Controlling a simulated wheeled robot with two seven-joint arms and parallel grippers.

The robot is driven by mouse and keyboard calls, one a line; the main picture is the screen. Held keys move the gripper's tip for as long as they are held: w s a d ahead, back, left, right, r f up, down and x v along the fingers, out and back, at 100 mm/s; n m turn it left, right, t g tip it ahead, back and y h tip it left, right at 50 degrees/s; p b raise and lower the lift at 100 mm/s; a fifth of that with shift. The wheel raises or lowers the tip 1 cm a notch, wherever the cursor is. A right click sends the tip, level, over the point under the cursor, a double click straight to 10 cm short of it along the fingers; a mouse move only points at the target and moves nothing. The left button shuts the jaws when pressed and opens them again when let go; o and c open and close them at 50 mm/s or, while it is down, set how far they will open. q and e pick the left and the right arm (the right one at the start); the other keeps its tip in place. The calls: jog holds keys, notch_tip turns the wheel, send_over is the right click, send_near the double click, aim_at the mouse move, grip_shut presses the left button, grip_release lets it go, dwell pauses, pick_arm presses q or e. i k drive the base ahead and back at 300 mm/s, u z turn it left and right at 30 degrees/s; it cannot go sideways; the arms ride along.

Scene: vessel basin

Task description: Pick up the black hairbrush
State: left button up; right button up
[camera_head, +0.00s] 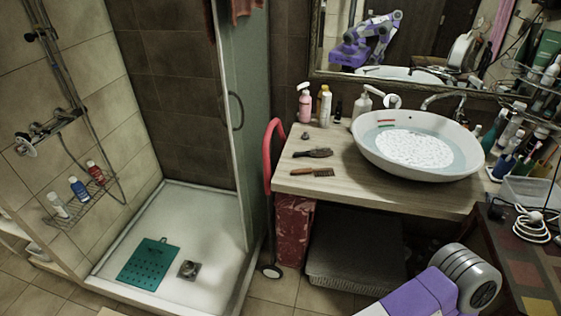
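A dark, black-looking hairbrush (313,153) lies on the wooden countertop, left of the basin. A second brush (312,172) with a brown handle and dark bristles lies just in front of it, apart from it. A purple and grey link of my arm shows at the lower right, well away from both brushes. Neither of my grippers shows directly. The mirror reflects purple and grey arm parts, but no gripper state can be told there.
The white basin (415,146) fills the right of the countertop (345,185). Bottles, including a pink pump bottle (305,105), stand behind the brushes. A red-framed cart (272,165) stands at the counter's left end. A cluttered table (520,262) is at right.

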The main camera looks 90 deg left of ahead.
aim_at(323, 152)
jog(key=u, duration=2.7)
